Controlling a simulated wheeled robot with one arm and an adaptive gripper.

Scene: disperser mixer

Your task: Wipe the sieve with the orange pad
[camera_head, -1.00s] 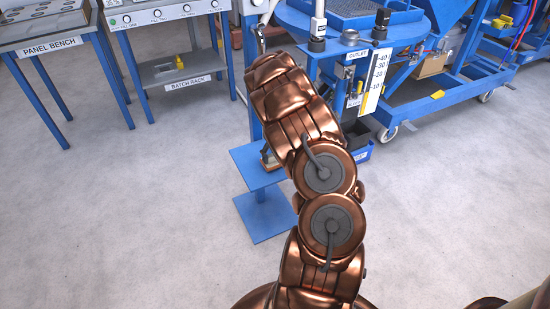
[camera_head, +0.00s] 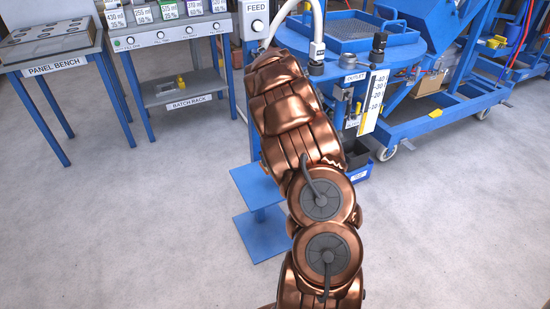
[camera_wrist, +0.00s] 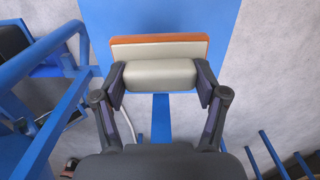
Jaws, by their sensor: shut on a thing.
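The pad has an orange face layer (camera_wrist: 160,46) and a cream block (camera_wrist: 160,74) as its grip, seen in the wrist view. My gripper (camera_wrist: 160,88) is shut on the cream block, one finger at each end. The pad is over the blue stand plate (camera_wrist: 215,20); I cannot tell whether it touches. In the head view my arm hides the gripper and pad. The sieve appears to be the square blue tray with dark mesh (camera_head: 372,40) on the round blue deck at the top, well above and away from the gripper.
The blue stand (camera_head: 252,184) is on the floor left of my arm. A hose with a black fitting (camera_head: 317,55) and a dark knob (camera_head: 379,42) rise by the sieve. The FEED post (camera_head: 254,20) stands left.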

